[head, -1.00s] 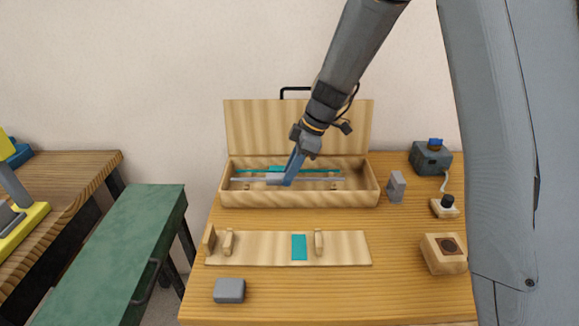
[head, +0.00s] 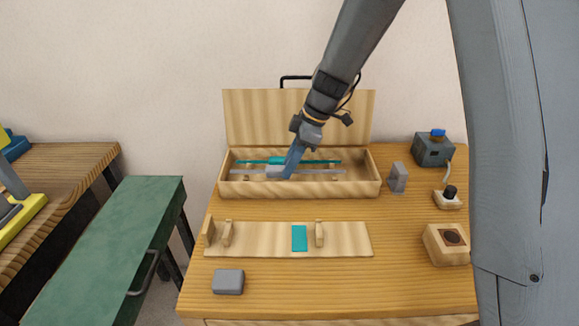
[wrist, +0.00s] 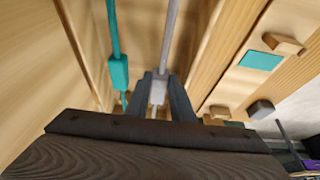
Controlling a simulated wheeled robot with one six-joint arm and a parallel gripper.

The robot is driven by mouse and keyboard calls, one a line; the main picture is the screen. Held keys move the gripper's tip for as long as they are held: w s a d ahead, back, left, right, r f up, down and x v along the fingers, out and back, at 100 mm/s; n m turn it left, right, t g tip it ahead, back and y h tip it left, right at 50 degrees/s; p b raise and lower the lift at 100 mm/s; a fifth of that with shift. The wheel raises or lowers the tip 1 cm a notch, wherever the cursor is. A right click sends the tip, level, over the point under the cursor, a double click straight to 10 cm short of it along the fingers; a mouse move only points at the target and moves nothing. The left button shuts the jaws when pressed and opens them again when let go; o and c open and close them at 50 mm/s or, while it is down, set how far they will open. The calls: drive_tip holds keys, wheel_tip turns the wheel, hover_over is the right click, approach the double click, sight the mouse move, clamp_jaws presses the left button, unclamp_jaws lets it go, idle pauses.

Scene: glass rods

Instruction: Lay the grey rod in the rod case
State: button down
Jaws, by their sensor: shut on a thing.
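The grey rod (head: 322,172) lies lengthwise within the open wooden rod case (head: 300,188), near its front wall. My gripper (head: 286,174) reaches down into the case and is shut on the grey rod at its thicker middle block. In the wrist view the grey rod (wrist: 170,38) runs up from between my gripper's fingers (wrist: 158,92). A teal rod (head: 312,161) lies behind it in the case, roughly parallel and apart from it; its block shows in the wrist view (wrist: 118,70). Whether the grey rod rests on the supports is not clear.
The case lid (head: 250,115) stands open behind. In front lies a wooden rack board (head: 270,240) with upright pegs and a teal patch. A grey block (head: 228,282) sits front left; a grey wedge (head: 398,178) and a wooden block (head: 446,244) are to the right.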

drive_tip(key=shift+d+f+b, duration=0.15)
drive_tip(key=shift+f+b, duration=0.85)
drive_tip(key=shift+b, duration=0.25)
idle(1.2)
drive_tip(key=c, duration=1.5)
unclamp_jaws()
drive_tip(key=shift+o, duration=0.2)
drive_tip(key=shift+r, duration=0.1)
